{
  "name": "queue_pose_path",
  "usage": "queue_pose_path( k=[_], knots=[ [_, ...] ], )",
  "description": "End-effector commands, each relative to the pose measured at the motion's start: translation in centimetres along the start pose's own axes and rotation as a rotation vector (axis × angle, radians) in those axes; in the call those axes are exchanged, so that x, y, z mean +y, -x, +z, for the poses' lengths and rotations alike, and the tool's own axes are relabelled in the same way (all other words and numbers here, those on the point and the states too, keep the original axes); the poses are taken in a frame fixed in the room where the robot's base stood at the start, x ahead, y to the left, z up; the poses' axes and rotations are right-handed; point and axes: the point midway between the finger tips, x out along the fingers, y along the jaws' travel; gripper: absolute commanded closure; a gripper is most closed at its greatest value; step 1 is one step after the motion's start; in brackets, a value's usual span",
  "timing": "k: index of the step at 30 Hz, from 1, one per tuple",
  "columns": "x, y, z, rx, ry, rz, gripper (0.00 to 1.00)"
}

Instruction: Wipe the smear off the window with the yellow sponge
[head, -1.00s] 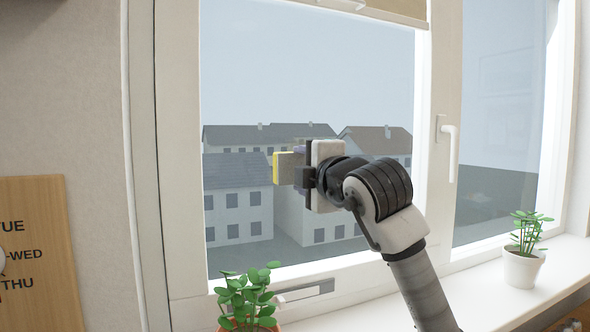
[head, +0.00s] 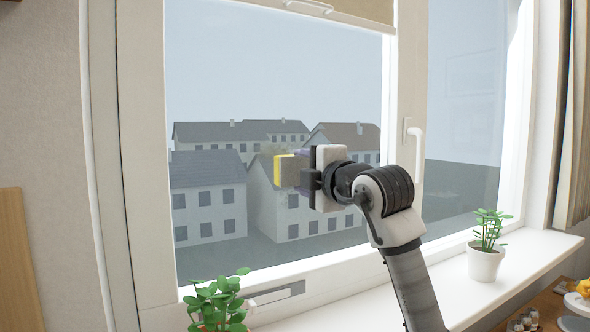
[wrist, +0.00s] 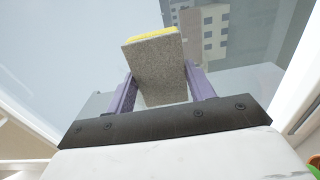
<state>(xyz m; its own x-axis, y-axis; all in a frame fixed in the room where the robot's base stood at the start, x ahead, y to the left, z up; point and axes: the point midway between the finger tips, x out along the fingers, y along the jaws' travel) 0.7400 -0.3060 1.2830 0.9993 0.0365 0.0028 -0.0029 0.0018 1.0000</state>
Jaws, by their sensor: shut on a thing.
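My gripper (head: 302,171) is shut on the sponge, which has a yellow face (head: 278,170) and a grey-beige body (head: 290,171). In the head view the yellow face points left. In the wrist view the sponge's grey-beige side (wrist: 155,60) sits between the two purple fingers of my gripper (wrist: 163,88), with its yellow edge (wrist: 150,36) at the far end. The sponge is in front of the window (head: 270,80); I cannot tell whether it touches the glass. A faint brownish patch (head: 268,152) just above the sponge may be the smear.
A potted plant (head: 218,302) stands at the lower left and another in a white pot (head: 484,264) on the right of the sill (head: 535,255). A white window handle (head: 417,150) is on the frame right of my gripper. A blind (head: 350,8) hangs at the top.

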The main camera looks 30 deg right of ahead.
Motion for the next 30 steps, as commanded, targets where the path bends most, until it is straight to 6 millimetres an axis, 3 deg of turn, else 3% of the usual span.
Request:
queue_pose_path(
  k=[18,23,30],
  knots=[
    [-0.1,0.1,4.1,-0.006,-0.004,-0.004,0.65],
    [0.0,0.1,4.2,-0.005,-0.002,-0.003,0.65],
    [1.9,0.2,4.0,-0.003,0.000,-0.001,0.65]
  ],
)
